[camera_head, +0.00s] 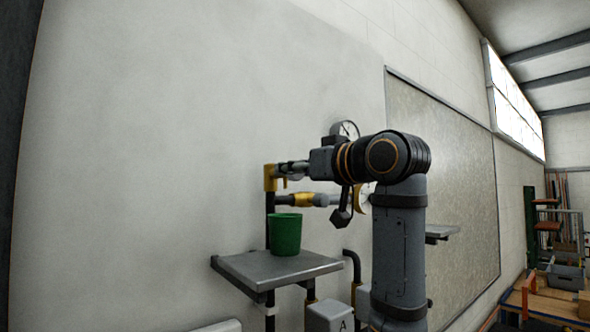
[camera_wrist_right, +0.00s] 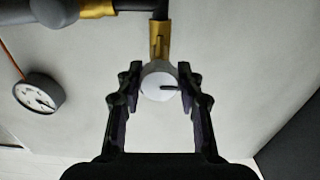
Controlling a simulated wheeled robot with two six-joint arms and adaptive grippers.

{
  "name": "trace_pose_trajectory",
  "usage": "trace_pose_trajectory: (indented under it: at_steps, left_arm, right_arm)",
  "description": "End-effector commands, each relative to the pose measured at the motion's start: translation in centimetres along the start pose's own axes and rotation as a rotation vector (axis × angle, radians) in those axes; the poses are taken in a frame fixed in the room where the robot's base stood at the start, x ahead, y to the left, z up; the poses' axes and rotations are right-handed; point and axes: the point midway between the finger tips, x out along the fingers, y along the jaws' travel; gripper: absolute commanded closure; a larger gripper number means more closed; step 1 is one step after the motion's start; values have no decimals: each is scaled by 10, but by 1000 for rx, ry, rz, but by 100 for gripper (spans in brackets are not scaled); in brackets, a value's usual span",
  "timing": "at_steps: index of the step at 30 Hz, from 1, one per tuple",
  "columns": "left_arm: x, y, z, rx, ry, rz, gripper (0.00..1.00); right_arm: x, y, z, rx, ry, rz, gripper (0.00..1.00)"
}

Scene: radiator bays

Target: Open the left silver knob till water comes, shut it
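The silver knob (camera_wrist_right: 158,84) is a round, pale disc with a dark mark at its right, at the end of a brass fitting (camera_wrist_right: 158,40). My right gripper (camera_wrist_right: 160,80) has one fingertip on each side of the knob, apparently touching its rim. In the head view my right gripper (camera_head: 292,168) reaches left to the brass pipe elbow (camera_head: 270,177) and hides the knob. A green cup (camera_head: 285,235) stands upright on a grey shelf (camera_head: 240,266) below the elbow. No water shows. My left gripper is out of view.
A round gauge (camera_head: 347,130) is on the wall behind my right arm; it also shows in the wrist view (camera_wrist_right: 39,95). A brass-and-grey pipe (camera_head: 305,199) runs below the gripper. A grey box marked A (camera_head: 328,317) is under the shelf. The wall at left is bare.

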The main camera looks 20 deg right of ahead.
Motion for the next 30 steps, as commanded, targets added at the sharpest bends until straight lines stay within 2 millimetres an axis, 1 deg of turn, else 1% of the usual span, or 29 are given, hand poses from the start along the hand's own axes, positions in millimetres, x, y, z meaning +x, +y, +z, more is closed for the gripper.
trace_pose_trajectory:
  at_steps: [1, 6, 10, 17, 23, 30]
  left_arm:
    - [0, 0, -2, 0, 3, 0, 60]
    - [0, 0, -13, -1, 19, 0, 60]
    - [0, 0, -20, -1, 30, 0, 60]
    - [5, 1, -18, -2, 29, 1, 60]
    - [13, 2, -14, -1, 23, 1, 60]
    - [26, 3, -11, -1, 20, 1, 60]
  right_arm:
    - [0, 0, 0, 0, 0, 0, 74]
    - [0, 0, 0, 0, 0, 0, 97]
    - [0, 0, 0, 4, 0, 0, 97]
    - [0, 0, 1, 64, 0, 0, 97]
    - [-1, 1, 2, 198, 1, 0, 97]
    - [-1, 2, 2, 422, 1, 0, 97]
